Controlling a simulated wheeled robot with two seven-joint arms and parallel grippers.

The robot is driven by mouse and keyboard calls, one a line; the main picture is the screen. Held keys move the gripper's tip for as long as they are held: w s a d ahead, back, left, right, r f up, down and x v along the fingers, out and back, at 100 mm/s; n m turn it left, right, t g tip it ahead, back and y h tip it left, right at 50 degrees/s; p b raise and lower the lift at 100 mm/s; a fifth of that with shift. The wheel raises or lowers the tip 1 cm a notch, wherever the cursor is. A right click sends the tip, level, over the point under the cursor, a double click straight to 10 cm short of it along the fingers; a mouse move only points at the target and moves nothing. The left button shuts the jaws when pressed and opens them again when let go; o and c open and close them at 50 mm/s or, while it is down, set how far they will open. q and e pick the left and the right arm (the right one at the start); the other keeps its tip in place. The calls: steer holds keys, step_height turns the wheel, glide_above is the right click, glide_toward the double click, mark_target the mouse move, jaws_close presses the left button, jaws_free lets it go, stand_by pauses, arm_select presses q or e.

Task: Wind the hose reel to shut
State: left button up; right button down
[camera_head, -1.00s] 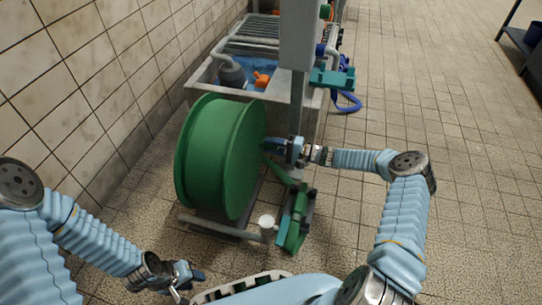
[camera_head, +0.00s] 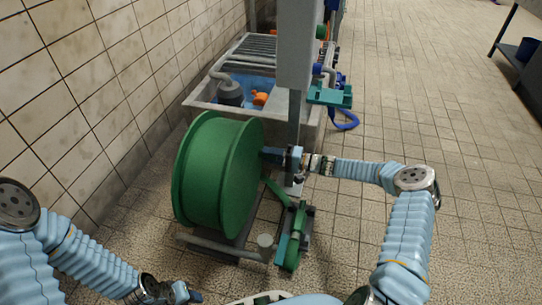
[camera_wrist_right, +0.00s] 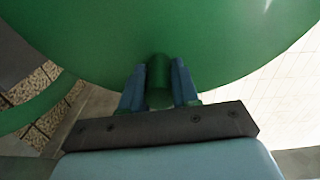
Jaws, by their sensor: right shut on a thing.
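The green hose reel (camera_head: 222,172) stands on its frame on the tiled floor, left of the middle in the head view. Its green side disc (camera_wrist_right: 160,30) fills the top of the right wrist view. My right gripper (camera_head: 270,153) is at the right side of the reel. In the right wrist view its two fingers are shut on a short green handle (camera_wrist_right: 158,72) that sticks out from the disc. My left gripper (camera_head: 188,293) is low at the left, apart from the reel; its fingertips are too small to tell their opening.
A grey post (camera_head: 295,60) stands just behind the reel. A basin (camera_head: 200,101) with a grating and an orange object (camera_head: 260,98) is at the back. A tiled wall (camera_head: 90,90) runs along the left. Open floor (camera_head: 440,130) lies at the right.

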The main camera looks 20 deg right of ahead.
steer(key=c, duration=0.8)
jaws_free()
steer(key=shift+c, duration=0.2)
steer(key=shift+d, duration=0.1)
steer(key=p+v, duration=0.1)
steer(key=v, duration=1.2)
steer(key=shift+s+d, duration=0.25)
steer(key=shift+s, duration=0.05)
